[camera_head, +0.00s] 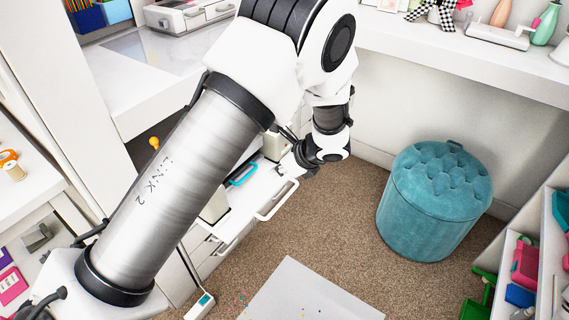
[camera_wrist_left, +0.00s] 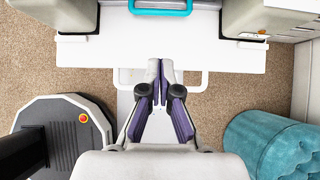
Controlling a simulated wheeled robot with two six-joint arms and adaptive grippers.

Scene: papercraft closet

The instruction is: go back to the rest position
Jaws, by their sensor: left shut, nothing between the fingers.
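My left gripper (camera_head: 288,163) is at the end of the bent arm in the head view, low in front of the white drawer unit. In the left wrist view my left gripper (camera_wrist_left: 159,64) has its fingertips together with nothing between them. The fingertips overlap the front edge of a white drawer or panel (camera_wrist_left: 95,52) in that picture; I cannot tell whether they touch it. Its white handle (camera_head: 277,200) shows beside the gripper. My right gripper is in neither view.
A teal tufted stool (camera_head: 435,200) stands to the right on brown carpet (camera_head: 335,225). A teal-handled item (camera_head: 242,174) sits by the drawer. A white counter (camera_head: 470,62) runs along the back. A white sheet (camera_head: 310,295) lies on the floor.

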